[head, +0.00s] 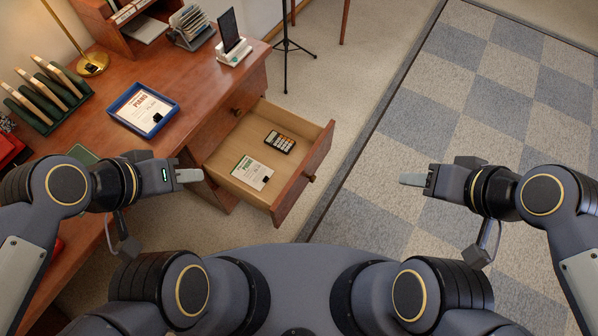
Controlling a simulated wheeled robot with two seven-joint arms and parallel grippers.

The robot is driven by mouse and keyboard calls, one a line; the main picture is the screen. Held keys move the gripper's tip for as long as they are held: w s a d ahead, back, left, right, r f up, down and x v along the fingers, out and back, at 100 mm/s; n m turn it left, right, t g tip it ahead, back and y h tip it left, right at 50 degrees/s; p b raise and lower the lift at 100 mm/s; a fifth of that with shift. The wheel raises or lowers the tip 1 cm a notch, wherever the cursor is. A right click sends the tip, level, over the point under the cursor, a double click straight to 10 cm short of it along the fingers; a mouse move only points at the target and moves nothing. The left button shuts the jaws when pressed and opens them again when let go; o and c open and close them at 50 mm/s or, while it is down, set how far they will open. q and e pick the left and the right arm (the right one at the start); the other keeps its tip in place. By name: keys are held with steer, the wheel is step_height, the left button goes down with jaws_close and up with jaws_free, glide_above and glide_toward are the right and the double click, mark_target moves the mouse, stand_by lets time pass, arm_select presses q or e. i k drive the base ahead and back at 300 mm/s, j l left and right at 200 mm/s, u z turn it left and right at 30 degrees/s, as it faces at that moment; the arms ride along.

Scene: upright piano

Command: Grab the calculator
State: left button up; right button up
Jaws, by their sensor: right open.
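The calculator (280,141) is black with pale and orange keys. It lies flat in the open desk drawer (238,187), towards the drawer's far side. A white and green booklet (251,173) lies in the drawer nearer to me, apart from the calculator. My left gripper (189,176) is at the drawer's left front corner, short of the calculator; its finger opening cannot be made out from this angle. My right gripper (413,180) is open and empty over the floor, well to the right of the drawer.
The wooden desk (190,92) holds a blue tray (143,110) with papers, a phone on a stand (233,48), a card holder (189,27) and a green rack (47,95). A black tripod stand (287,40) stands behind. The checkered carpet (480,110) at right is clear.

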mark_target(283, 144)
steer(key=i+l, duration=0.8)
steer(key=u, duration=0.45)
steer(key=l+u, duration=0.1)
steer(key=u, duration=0.3)
steer(key=l+u, duration=0.1)
steer(key=u, duration=0.35)
steer(key=l+u, duration=0.1)
steer(key=u, duration=0.75)
steer(key=l+u, duration=0.15)
steer(key=u, duration=0.3)
